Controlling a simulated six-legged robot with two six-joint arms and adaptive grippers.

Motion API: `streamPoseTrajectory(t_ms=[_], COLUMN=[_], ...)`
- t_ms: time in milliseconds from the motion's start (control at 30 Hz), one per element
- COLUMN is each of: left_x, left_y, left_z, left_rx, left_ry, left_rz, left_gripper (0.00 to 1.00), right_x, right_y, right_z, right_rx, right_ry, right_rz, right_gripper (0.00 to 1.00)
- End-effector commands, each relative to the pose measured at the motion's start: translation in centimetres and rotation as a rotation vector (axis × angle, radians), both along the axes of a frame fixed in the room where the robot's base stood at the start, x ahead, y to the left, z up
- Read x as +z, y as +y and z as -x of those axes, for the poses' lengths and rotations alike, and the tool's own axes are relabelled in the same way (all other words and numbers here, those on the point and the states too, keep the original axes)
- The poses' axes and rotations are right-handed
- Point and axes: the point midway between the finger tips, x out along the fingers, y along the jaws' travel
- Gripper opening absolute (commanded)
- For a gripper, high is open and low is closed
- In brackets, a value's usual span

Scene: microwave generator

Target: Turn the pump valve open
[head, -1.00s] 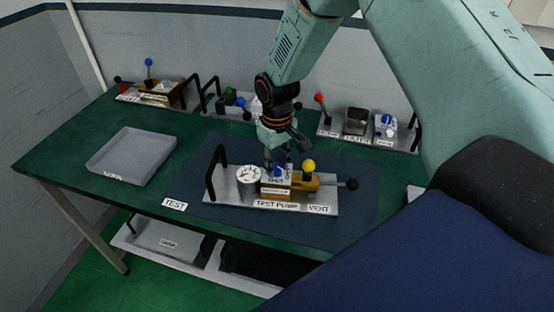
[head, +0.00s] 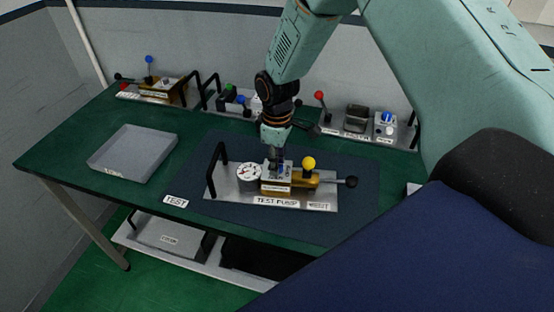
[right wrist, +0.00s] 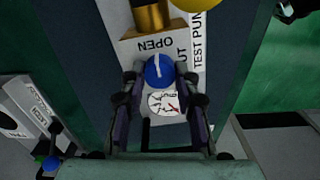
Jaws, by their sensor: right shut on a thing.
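The test pump (head: 271,190) is a metal plate on the dark mat, with a brass body, a dial gauge (head: 249,177) and a yellow ball knob (head: 308,163). Its blue valve knob (right wrist: 159,70) shows in the right wrist view, with a white line running roughly up and down the picture. An OPEN label (right wrist: 155,45) lies above the knob, and a partly hidden label ending in "UT" is at its right. My right gripper (head: 277,164) points down at the valve. Its fingers (right wrist: 158,75) are shut on the blue knob from both sides. My left gripper is not in view.
A grey tray (head: 132,153) sits at the table's left. Other stations with levers and handles stand along the back, including a red-knobbed one (head: 320,95) at the right. The pump's black handle (head: 217,170) rises left of the gauge.

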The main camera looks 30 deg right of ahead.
Motion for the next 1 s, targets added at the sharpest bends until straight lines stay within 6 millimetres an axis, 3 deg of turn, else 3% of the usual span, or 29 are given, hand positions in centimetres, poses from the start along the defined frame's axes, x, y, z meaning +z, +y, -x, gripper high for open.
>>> streamPoseTrajectory(t_ms=[367,400,667,1000], left_x=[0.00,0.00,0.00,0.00], left_y=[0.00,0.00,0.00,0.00], left_z=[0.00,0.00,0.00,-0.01], left_rx=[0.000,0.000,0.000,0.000], left_ry=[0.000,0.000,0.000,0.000], left_rz=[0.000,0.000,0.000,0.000], left_gripper=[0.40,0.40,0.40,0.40], right_x=[-0.02,-0.02,-0.01,0.31], right_y=[-0.01,0.00,0.00,0.00], right_z=[0.01,0.00,0.00,-0.05], right_rx=[0.007,0.007,0.005,0.005], right_ry=[0.000,0.000,0.000,-0.001], right_rz=[0.000,0.000,0.000,0.000], right_gripper=[0.00,0.33,0.54,0.54])
